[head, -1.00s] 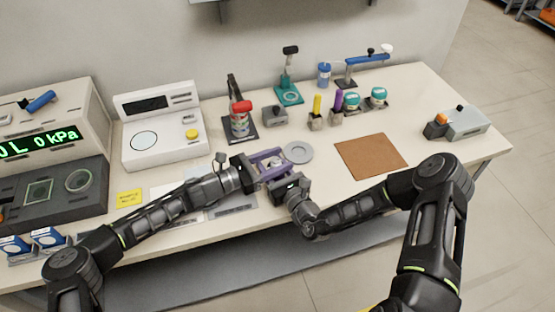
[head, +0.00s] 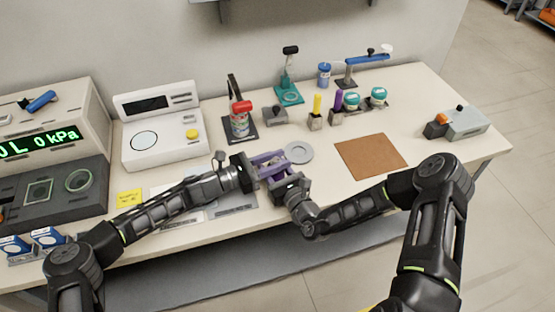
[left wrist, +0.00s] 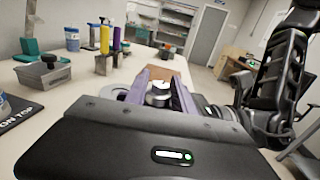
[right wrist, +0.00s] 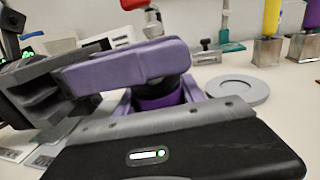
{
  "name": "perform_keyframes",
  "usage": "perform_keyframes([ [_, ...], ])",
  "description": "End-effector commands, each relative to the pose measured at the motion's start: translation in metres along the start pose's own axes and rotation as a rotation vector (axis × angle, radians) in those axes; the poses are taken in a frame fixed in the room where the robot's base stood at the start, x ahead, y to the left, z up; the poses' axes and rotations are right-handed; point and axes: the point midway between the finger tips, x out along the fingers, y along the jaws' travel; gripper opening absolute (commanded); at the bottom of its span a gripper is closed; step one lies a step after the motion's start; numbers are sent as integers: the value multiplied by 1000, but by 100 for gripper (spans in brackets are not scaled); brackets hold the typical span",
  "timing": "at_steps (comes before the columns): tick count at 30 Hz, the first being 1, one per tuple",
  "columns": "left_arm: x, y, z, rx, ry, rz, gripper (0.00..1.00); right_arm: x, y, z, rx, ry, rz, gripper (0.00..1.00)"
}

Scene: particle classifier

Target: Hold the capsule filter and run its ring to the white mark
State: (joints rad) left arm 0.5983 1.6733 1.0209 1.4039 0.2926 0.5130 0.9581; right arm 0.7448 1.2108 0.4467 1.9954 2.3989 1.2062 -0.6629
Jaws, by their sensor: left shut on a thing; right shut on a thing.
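The capsule filter (left wrist: 158,92) shows a pale, metallic-looking top between purple fingers in the left wrist view. In the right wrist view a dark purple band (right wrist: 160,96) of it shows below a lavender finger. My left gripper (head: 268,163) is shut on the filter from the left. My right gripper (head: 276,170) is shut on it from the front right, its fingers crossing close to the left ones. The fingers hide most of the filter. I cannot make out the white mark or which part each gripper holds.
A grey round plate (head: 299,153) lies just beyond the grippers. Behind stand a grey box (head: 275,117), a red-topped stand (head: 240,121) and yellow and purple cylinders in blocks. A brown mat (head: 371,157) lies to the right. A white instrument (head: 160,140) stands at left.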

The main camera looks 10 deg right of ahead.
Motion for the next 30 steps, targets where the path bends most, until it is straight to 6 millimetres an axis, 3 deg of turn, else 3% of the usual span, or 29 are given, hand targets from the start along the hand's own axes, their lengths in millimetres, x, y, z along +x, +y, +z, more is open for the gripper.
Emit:
perform_keyframes([
  [15, 1, 0, -3, 0, 5, -338, 0, 0, 1, 1, 1, -2, 3, 0],
  [28, -1, -2, 0, 2, 4, -379, 0, 0, 2, 1, 0, -1, 3, 0],
  [29, -1, -2, 0, 2, 4, -379, 31, 0, 2, 1, 0, -1, 3, 0],
  [30, -1, -2, 0, 2, 4, -379, 34, 0, 2, 1, 0, -1, 3, 0],
])
